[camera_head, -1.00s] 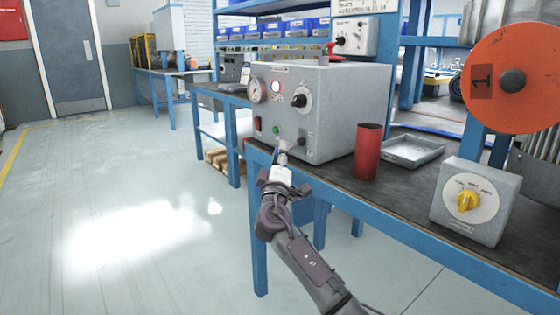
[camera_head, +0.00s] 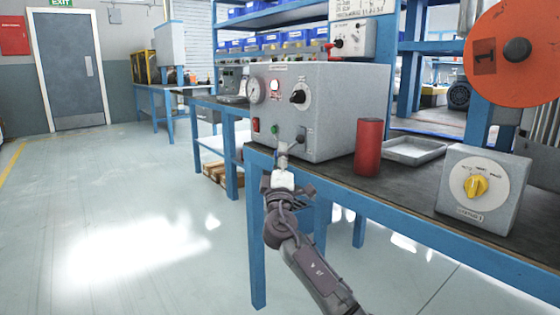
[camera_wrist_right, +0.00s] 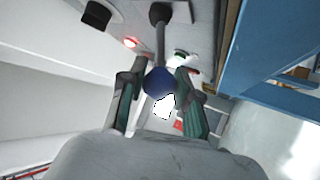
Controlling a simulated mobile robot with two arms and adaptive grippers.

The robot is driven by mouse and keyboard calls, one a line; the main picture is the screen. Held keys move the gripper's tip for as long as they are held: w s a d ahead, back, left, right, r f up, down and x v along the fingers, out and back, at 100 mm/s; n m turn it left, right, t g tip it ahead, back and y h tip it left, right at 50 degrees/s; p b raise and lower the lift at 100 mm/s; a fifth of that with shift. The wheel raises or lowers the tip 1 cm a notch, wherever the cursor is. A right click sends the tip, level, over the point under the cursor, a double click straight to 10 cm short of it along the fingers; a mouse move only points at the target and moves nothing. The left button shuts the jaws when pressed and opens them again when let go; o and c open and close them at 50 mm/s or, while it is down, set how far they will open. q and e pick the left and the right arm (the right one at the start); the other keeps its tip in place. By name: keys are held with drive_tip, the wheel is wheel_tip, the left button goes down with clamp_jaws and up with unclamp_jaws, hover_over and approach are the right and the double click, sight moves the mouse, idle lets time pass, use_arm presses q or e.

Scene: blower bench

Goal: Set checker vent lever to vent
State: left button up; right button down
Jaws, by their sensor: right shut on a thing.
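The checker (camera_head: 345,110) is a grey box on the bench with a gauge, a black knob, a red-lit lamp, a green button and a red switch on its front. Its vent lever (camera_wrist_right: 160,45) shows in the right wrist view as a thin grey rod running from a dark hub to a dark blue ball end. My right gripper (camera_wrist_right: 158,92) is shut on this ball, one finger on each side. In the head view the right gripper (camera_head: 283,160) is at the low front of the checker and covers part of the lever. The lever's marked positions are not readable.
A red cylinder (camera_head: 368,147) and a metal tray (camera_head: 414,151) stand right of the checker. A grey box with a yellow knob (camera_head: 475,187) is farther right. An orange disc (camera_head: 517,50) hangs above. The blue bench edge (camera_head: 400,223) runs beside my right arm.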

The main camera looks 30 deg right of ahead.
drive_tip(key=shift+f, duration=0.2)
drive_tip(key=c, duration=0.8)
unclamp_jaws()
drive_tip(key=shift+r, duration=0.1)
drive_tip(key=v, duration=1.2)
